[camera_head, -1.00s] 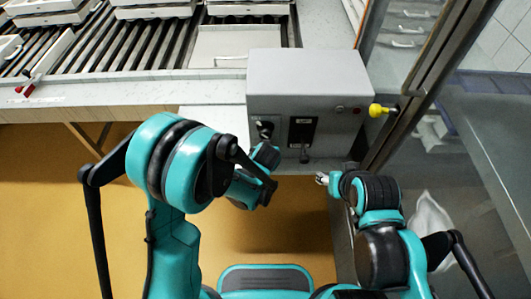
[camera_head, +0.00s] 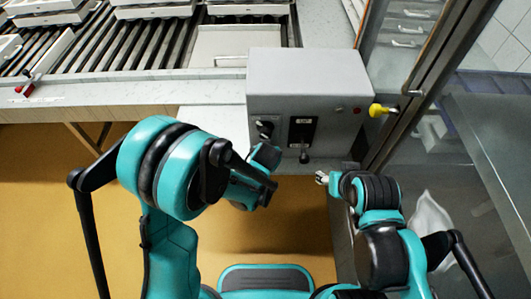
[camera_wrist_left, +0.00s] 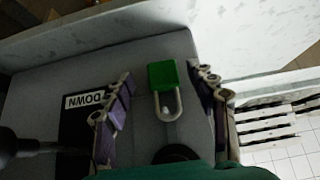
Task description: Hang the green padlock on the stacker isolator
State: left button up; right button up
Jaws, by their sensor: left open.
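The green padlock (camera_wrist_left: 162,76) shows in the left wrist view, its pale shackle against the front of the grey control box (camera_head: 302,78). A small pale piece shows inside the shackle; I cannot tell if the shackle is hooked on it. My left gripper (camera_wrist_left: 163,84) is open, with one finger on each side of the padlock and gaps between. A dark round knob (camera_wrist_left: 175,153) lies beside the shackle. In the head view the left gripper (camera_head: 264,186) is below the box's left knob (camera_head: 264,130), and the padlock is hidden. My right gripper (camera_head: 321,178) is below the box; its fingers are too small to read.
A roller conveyor (camera_head: 120,45) with white trays is behind. Glass panels stand at right.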

pick_arm(q)
jog(key=v, duration=1.1)
jog(key=s+a+r, duration=0.3)
jog(key=s+a, duration=0.3)
jog(key=a, duration=0.3)
jog(key=s+a+r, duration=0.4)
jog(key=s+a, duration=0.2)
jog(key=a, duration=0.2)
jog(key=shift+a+r, duration=0.3)
jog(key=shift+a, duration=0.1)
jog(key=shift+s, duration=0.1)
